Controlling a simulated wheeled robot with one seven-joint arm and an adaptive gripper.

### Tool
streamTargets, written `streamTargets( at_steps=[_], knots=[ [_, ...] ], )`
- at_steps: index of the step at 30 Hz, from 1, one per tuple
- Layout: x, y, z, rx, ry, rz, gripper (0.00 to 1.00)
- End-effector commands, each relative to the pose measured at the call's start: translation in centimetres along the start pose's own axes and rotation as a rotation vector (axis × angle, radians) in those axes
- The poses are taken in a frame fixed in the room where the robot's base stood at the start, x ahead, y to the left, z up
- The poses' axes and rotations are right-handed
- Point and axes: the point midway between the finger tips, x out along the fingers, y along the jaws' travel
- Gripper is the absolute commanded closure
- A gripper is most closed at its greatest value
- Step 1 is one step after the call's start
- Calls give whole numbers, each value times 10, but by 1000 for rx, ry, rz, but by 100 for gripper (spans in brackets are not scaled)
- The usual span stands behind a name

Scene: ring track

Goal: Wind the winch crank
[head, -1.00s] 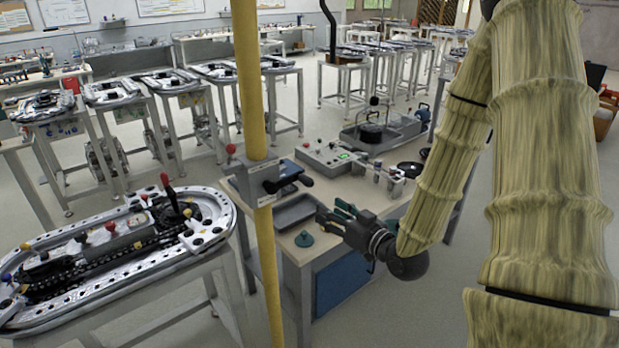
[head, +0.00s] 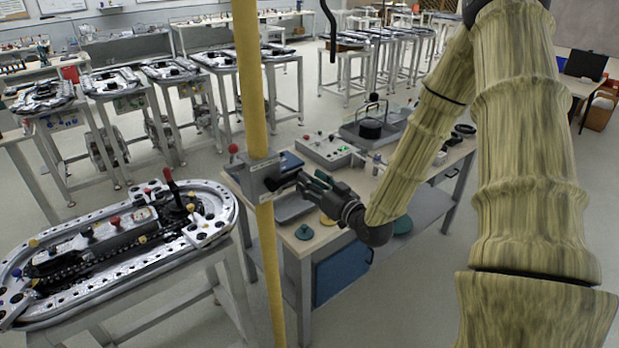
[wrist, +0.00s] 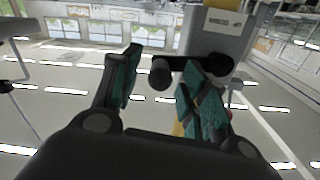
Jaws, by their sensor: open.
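The winch (head: 256,176) is a grey box on the yellow post, with a red ball knob on its left. Its black crank (head: 284,182) sticks out to the right. In the wrist view the grey winch housing (wrist: 214,36) is at the top, and the crank's dark arm and round grip (wrist: 161,75) show in the gap between my fingers. My gripper (head: 307,184) has green-padded fingers. It is open, with its fingertips at the crank grip; I cannot tell whether they touch it. In the wrist view my gripper (wrist: 163,62) has one finger on each side of the grip.
A workbench (head: 316,241) stands behind the post, with a grey tray, a control box (head: 326,150) and coloured discs. A table with an oval chain track (head: 120,240) is at the left.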

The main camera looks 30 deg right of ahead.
Motion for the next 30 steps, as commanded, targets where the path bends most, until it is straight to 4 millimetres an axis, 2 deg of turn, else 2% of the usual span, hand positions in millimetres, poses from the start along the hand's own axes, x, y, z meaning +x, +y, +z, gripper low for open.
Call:
streamTargets(
  at_steps=[6, 15, 22, 30],
  knots=[
    [12, 0, 0, 1, 0, 0, 56],
    [13, 0, 0, 0, 0, 1, 56],
    [12, 0, 0, 0, 0, 1, 98],
    [14, 0, 0, -3, 0, 1, 100]
  ],
)
